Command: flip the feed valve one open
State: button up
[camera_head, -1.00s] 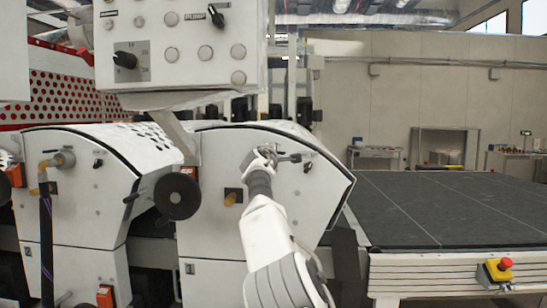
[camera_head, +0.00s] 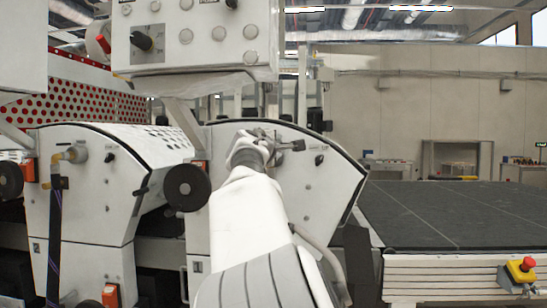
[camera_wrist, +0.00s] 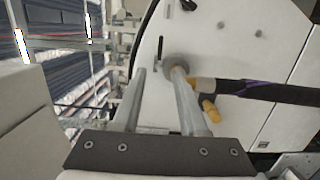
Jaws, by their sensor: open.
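My gripper (camera_head: 290,144) is open in front of the right-hand white machine unit (camera_head: 330,185). In the wrist view, its two grey fingers (camera_wrist: 158,72) point toward the panel. A short dark lever (camera_wrist: 160,50) on a small mount shows between the fingertips; I cannot tell whether they touch it. A round grey fitting (camera_wrist: 175,59) sits at the right fingertip and is partly hidden by it. A black hose (camera_wrist: 272,92) leaves it through a brass piece, with a yellow knob (camera_wrist: 209,110) close by. In the head view my arm hides these fittings. No valve label is readable.
A similar unit stands left with a brass-and-grey hose fitting (camera_head: 75,153). A black handwheel (camera_head: 187,188) sticks out left of my arm. A control box (camera_head: 200,38) hangs above. A dark flat conveyor (camera_head: 430,215) and a red emergency button (camera_head: 527,265) are at the right.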

jog(key=shift+b+v, duration=0.65)
jog(key=shift+v, duration=1.2)
